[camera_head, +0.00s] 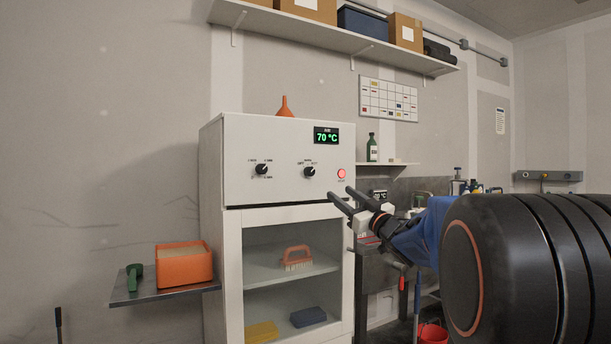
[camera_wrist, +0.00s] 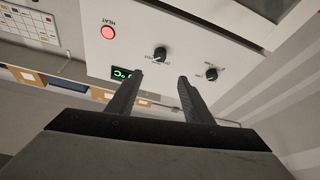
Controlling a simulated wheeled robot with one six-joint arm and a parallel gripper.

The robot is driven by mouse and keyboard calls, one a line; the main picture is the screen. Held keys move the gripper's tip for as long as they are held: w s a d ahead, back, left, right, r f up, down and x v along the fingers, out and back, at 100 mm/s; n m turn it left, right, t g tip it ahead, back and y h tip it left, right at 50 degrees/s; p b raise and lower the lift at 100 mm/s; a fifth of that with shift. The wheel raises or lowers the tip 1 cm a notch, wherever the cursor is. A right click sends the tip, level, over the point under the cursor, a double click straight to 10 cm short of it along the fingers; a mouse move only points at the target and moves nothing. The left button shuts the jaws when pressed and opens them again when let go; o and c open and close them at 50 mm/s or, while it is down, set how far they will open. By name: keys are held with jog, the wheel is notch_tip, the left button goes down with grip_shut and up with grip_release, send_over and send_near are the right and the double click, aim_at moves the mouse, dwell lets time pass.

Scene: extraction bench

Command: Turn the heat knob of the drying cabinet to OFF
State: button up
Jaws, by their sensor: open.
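The drying cabinet (camera_head: 216,150) is white, with a control panel above a glass door. Its panel has two black knobs, a left knob (camera_head: 262,169) and a right knob (camera_head: 309,171), and a lit red round light (camera_head: 341,173). The wrist view shows the word HEAT by the red light (camera_wrist: 108,32), and both knobs, the nearer-to-light one (camera_wrist: 160,54) and the other (camera_wrist: 211,74). The knob labels are too small to read surely. The display (camera_head: 326,136) reads 70 °C. My gripper (camera_head: 342,193) is open and empty, apart from the knobs; its fingers also show in the wrist view (camera_wrist: 160,78).
An orange bin (camera_head: 184,270) and a green item (camera_head: 134,276) sit on a side shelf at left. An orange funnel (camera_head: 285,108) stands on the cabinet. The space before the panel looks clear.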

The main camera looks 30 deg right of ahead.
aim_at(311, 172)
jog(key=x, duration=1.7)
jog(key=shift+d, duration=0.1)
jog(key=shift+c, duration=0.3)
jog(key=c, duration=1)
